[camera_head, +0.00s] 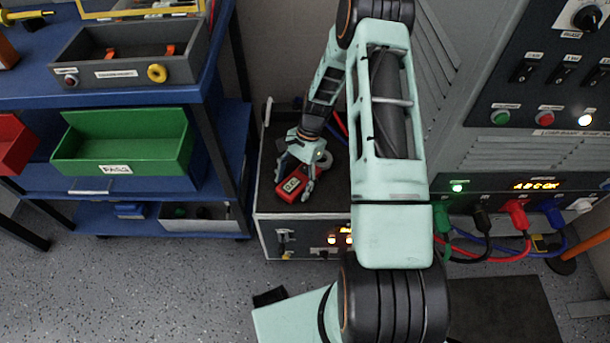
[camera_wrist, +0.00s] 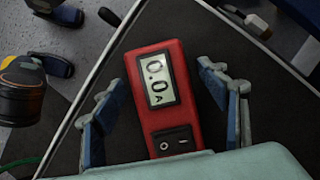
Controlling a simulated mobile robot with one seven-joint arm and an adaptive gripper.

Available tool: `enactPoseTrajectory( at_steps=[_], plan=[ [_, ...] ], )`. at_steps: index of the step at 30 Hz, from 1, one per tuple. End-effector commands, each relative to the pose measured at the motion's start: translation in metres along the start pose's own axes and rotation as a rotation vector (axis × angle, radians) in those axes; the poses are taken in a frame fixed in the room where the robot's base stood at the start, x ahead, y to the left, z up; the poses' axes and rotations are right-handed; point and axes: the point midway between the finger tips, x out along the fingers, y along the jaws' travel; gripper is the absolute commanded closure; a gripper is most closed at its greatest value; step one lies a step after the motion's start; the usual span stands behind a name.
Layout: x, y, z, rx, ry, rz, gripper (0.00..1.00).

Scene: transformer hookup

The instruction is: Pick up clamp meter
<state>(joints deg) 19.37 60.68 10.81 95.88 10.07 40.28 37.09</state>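The clamp meter (camera_wrist: 166,97) is red with a display reading 0.0 A and a black switch panel. It lies on the dark top of a cabinet (camera_head: 264,190), and also shows in the head view (camera_head: 292,187). My gripper (camera_wrist: 163,92) is open, with one finger on each side of the meter. Gaps show between both fingers and the meter's sides in the wrist view. In the head view my gripper (camera_head: 294,178) is over the meter. The meter's lower end is hidden behind my gripper's body in the wrist view.
A blue shelf unit (camera_head: 235,150) with a green bin (camera_head: 125,143) and a grey tray (camera_head: 130,75) stands to the left. A grey panel (camera_head: 480,150) with coloured plugs and cables (camera_head: 515,212) stands to the right.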

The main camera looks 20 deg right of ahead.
Motion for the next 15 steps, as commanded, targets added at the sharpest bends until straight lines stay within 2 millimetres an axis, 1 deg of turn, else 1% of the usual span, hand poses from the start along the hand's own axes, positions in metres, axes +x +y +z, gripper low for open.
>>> enactPoseTrajectory(
  at_steps=[1, 12, 14, 15],
  plan=[
    [0.0000, 0.0001, 0.0000, 0.000, 0.000, 0.000, 0.40],
    [-0.0001, 0.0001, -0.0001, 0.000, 0.000, 0.000, 0.81],
    [-0.0005, -0.0002, -0.0001, 0.000, 0.000, 0.000, 0.88],
    [-0.0005, -0.0002, -0.0001, 0.000, 0.000, 0.000, 0.89]
  ],
)
